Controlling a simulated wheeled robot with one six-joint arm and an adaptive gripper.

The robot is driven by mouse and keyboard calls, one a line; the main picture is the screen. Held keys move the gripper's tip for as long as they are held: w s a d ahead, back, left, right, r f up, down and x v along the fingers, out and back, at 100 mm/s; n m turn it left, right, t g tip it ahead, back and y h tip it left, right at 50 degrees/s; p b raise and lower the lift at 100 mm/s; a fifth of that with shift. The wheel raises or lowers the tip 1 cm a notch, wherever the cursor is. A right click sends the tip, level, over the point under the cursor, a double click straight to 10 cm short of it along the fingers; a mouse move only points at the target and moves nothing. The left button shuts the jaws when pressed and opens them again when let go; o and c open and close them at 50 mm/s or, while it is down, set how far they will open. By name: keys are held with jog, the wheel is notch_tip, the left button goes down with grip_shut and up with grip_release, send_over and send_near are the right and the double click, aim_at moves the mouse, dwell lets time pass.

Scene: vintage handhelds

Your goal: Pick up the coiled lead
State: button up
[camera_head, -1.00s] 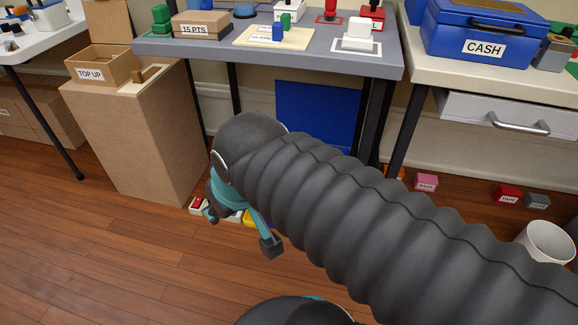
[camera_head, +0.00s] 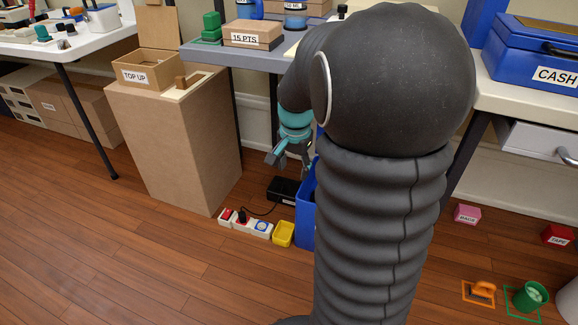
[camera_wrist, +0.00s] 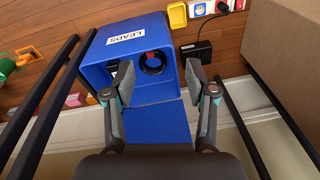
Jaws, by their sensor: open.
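The blue bin labelled LEADS (camera_wrist: 128,26) stands on the floor with its open top towards the wrist camera. Inside it a dark round coil (camera_wrist: 152,62) with some red shows, seemingly the coiled lead; its details are small and shadowed. My gripper (camera_wrist: 161,79) is open, its two fingers apart and empty, above the near part of the bin. In the head view my gripper (camera_head: 290,158) hangs at the table's edge, above and left of the bin (camera_head: 304,218). My arm hides most of the bin there, and the coil is not visible in that view.
A black adapter box (camera_head: 283,190) with a cord, a power strip (camera_head: 246,224) and a yellow tub (camera_head: 283,234) lie left of the bin. A tall brown pedestal (camera_head: 170,140) stands further left. Table legs (camera_wrist: 52,105) flank the bin.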

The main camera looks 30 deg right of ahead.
jog(key=w+d+f+m+g+b, duration=0.1)
jog(key=w+d+f+m, duration=0.3)
jog(key=d+f+m, duration=0.5)
jog(key=w+d+f+m, duration=0.5)
jog(key=d+f+m, duration=0.2)
jog(key=d+f, duration=0.3)
jog(key=f, duration=0.5)
jog(key=a+f+b, duration=0.1)
jog(key=f, duration=0.9)
jog(key=shift+s+a+b, duration=0.1)
jog(key=shift+a+b, duration=0.1)
jog(key=shift+b, duration=0.15)
grip_shut()
